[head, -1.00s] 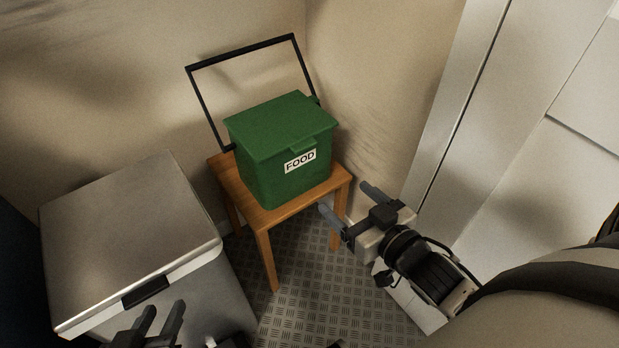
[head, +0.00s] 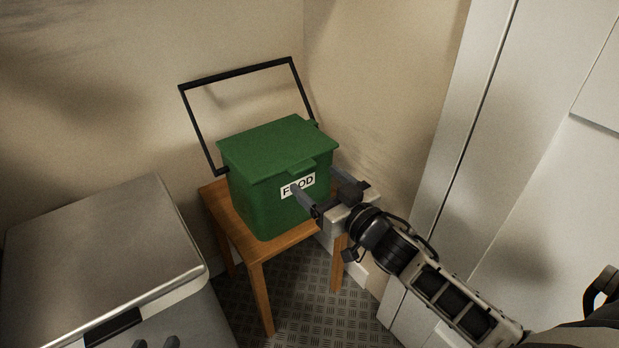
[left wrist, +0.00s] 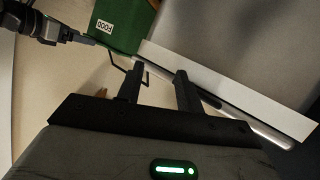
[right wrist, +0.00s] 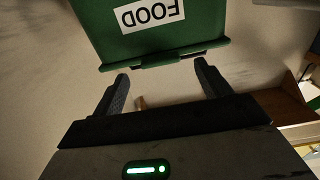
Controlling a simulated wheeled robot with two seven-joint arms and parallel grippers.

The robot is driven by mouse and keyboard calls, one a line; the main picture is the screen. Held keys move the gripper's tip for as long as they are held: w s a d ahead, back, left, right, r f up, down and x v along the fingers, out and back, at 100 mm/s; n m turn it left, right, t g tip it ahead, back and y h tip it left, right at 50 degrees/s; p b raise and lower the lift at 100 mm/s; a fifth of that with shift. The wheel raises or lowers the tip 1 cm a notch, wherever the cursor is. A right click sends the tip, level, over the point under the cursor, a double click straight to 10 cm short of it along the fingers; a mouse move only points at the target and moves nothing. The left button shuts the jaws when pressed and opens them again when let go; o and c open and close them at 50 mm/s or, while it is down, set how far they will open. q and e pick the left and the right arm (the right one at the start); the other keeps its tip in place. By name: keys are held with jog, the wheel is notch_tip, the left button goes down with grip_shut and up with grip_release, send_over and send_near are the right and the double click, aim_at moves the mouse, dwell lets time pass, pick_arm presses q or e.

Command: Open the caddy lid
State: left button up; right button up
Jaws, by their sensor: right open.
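The green caddy (head: 262,208) with a white FOOD label stands on a small wooden stool, its lid (head: 272,143) shut. A front lip (head: 298,167) juts from the lid, and the black handle (head: 240,72) stands raised behind. My right gripper (head: 316,183) is open in front of the caddy's right front, just below lip height. In the right wrist view the caddy (right wrist: 100,20) appears upside down, with the lid's front edge (right wrist: 165,55) just beyond the open fingers (right wrist: 161,70); I see no grip on it. My left gripper (left wrist: 160,72) is open and empty, low by the metal bin.
A metal-topped bin (head: 100,240) stands at the left, close to my left gripper. The wooden stool (head: 258,250) stands in the corner between beige walls. White cabinet doors (head: 510,190) rise on the right. Patterned floor (head: 300,290) is clear beside the stool.

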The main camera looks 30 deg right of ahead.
pick_arm(q)
jog(key=shift+d+r+b, duration=0.1)
jog(key=shift+r+b, duration=0.15)
jog(key=shift+b, duration=0.05)
pick_arm(e)
jog(key=shift+w+a, duration=0.15)
jog(key=shift+w, duration=0.8)
jog(key=shift+w+a, duration=0.1)
jog(key=shift+w, duration=0.85)
